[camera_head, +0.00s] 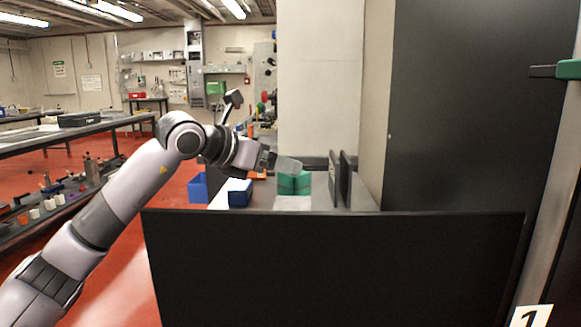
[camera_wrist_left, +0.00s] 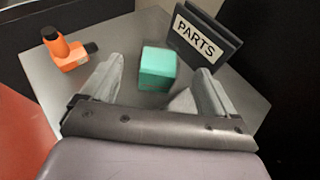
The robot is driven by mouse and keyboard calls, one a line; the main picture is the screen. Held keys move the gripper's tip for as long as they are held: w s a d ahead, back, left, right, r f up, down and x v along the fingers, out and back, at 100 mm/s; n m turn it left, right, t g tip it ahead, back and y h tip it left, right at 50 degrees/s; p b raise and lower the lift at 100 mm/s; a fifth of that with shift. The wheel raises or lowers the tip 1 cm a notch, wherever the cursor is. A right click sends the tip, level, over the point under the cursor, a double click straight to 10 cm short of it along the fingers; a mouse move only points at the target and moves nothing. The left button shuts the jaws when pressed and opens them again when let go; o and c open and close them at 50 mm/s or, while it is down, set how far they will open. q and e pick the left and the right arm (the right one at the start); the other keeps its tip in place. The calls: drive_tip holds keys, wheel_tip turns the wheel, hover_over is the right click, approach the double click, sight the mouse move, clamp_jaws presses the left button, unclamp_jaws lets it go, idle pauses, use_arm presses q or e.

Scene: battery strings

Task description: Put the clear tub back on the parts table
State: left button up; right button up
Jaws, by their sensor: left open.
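I cannot make out the clear tub for certain in either view. A pale grey wedge (camera_wrist_left: 183,102) shows between my fingers in the left wrist view; I cannot tell what it is. My left gripper (camera_head: 287,163) is open above the grey parts table (camera_wrist_left: 140,28), which carries a black stand with a PARTS label (camera_wrist_left: 198,40). A green block (camera_wrist_left: 158,68) sits on the table beyond the fingers, not held. It also shows just beyond the gripper in the head view (camera_head: 294,184).
An orange power tool (camera_wrist_left: 66,52) is on the table at the left of the wrist view. A large black panel (camera_head: 335,268) stands across the front. A tall dark cabinet (camera_head: 470,110) is on the right.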

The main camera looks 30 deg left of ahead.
use_arm(q)
drive_tip(key=shift+v, duration=2)
